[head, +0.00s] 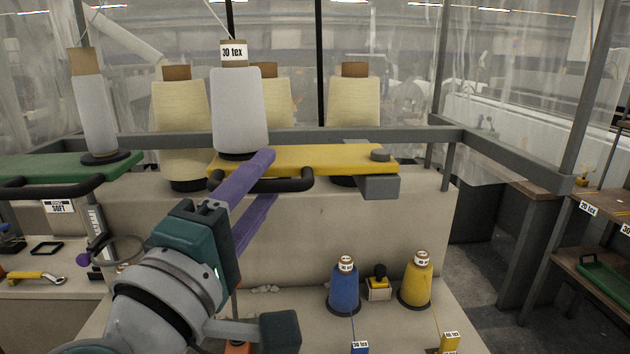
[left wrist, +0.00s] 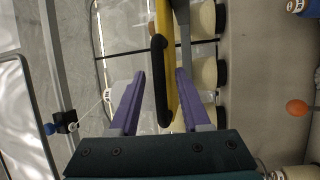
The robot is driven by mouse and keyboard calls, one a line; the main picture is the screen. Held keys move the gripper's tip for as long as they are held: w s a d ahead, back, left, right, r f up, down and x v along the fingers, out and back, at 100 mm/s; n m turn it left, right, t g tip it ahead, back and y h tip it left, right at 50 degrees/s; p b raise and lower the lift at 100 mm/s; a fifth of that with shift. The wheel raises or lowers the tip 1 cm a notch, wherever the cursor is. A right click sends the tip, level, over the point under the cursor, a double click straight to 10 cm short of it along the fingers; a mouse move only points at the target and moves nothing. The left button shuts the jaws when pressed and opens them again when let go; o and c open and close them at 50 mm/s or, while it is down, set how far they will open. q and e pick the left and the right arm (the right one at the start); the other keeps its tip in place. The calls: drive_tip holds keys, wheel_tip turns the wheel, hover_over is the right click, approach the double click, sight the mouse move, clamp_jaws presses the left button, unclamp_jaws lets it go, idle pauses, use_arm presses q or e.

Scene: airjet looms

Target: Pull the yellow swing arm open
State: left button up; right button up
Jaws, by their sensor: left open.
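The yellow swing arm (head: 335,159) reaches across the rail, with a hinge block at its right end. A black bar handle (head: 292,184) runs along its front edge, partly hidden by my fingers. A white yarn cone (head: 238,108) with a "30 tex" tube stands upright on its left part. My left gripper (head: 268,178) is open, its purple fingers at the handle. In the left wrist view the handle (left wrist: 160,85) and the yellow arm (left wrist: 181,20) show between the spread fingers (left wrist: 160,73). I cannot tell whether a finger touches the handle. My right gripper is not in view.
A green swing arm (head: 75,165) with its own handle and white cone is at the left. A blue cone (head: 343,288) and a yellow cone (head: 416,280) stand on the lower shelf. A grey post frame is at the right.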

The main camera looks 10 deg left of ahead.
use_arm(q)
drive_tip(key=shift+c, duration=0.4)
clamp_jaws()
idle(0.9)
